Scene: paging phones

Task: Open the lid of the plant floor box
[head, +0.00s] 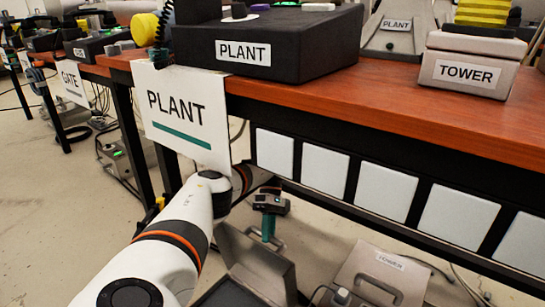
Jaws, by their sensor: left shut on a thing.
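The plant floor box (228,295) is a grey case on the floor below the table, cut off by the bottom edge of the view. Its lid (256,262) stands raised at a steep tilt, and a dark interior shows in front of it. My left arm reaches in from the bottom left, under the table edge. My left gripper (268,229), with teal fingers pointing down, is shut on the lid at its upper edge. The exact contact is small and partly hidden. My right gripper is not in view.
The wooden table (420,105) with white panels (325,171) overhangs the box. A PLANT sign (181,112) hangs close above my arm. Another grey floor box (385,268) with a label stands at right, with cables beside it. Open floor lies to the left.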

